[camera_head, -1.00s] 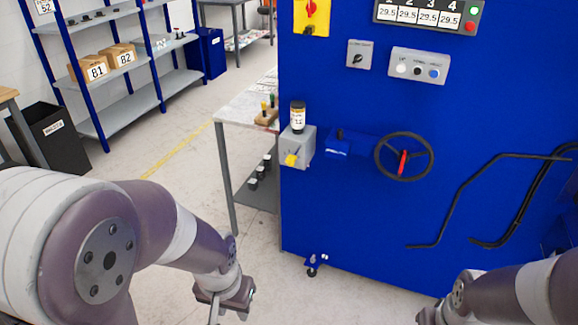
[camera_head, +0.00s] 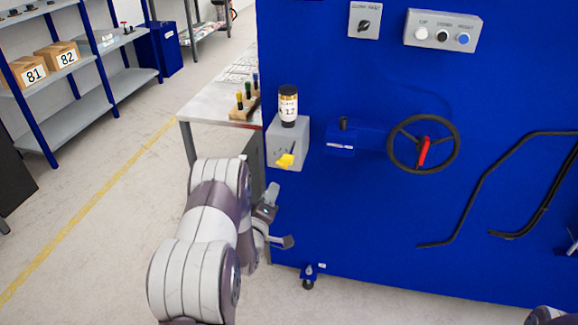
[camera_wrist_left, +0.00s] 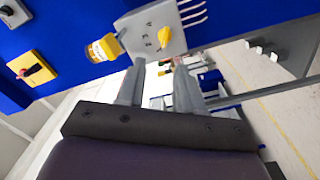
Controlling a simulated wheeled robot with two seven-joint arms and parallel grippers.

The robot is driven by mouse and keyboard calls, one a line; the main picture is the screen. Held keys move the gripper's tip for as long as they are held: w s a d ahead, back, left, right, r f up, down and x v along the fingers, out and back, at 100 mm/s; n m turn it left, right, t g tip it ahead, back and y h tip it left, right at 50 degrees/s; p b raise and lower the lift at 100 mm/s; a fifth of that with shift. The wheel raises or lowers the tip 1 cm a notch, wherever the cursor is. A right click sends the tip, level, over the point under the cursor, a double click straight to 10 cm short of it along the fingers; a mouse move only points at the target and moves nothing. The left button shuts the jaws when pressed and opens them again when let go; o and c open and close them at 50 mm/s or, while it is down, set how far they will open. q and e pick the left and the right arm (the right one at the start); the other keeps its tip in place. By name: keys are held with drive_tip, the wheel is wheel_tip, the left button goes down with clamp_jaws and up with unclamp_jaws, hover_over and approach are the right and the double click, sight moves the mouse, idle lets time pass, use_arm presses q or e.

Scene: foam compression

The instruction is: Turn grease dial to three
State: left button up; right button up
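The grease dial is a yellow knob (camera_head: 285,160) on the front of a grey box (camera_head: 276,146) fixed to the left edge of the blue machine. A jar with a dark cap (camera_head: 288,107) stands on the box. In the left wrist view the knob (camera_wrist_left: 164,37) sits on the grey plate beside small printed digits. My left gripper (camera_head: 280,218) is below the box, apart from the knob, with its two fingers spread and nothing between them. The fingers (camera_wrist_left: 160,88) also show apart in the left wrist view. My right gripper is not visible; only a bit of the arm shows at bottom right.
A black handwheel with a red handle (camera_head: 423,146) is right of the box. A grey table (camera_head: 210,105) with a wooden block of coloured pegs is behind my left arm. Floor at left is clear.

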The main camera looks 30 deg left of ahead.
sight(281, 166)
use_arm(q)
drive_tip(key=x, duration=0.7)
drive_tip(key=f+x, duration=0.1)
drive_tip(key=x, duration=0.3)
drive_tip(key=shift+w+a, duration=0.2)
drive_tip(key=shift+a, duration=0.1)
drive_tip(key=shift+w+a, duration=0.2)
drive_tip(key=shift+w, duration=0.2)
clamp_jaws()
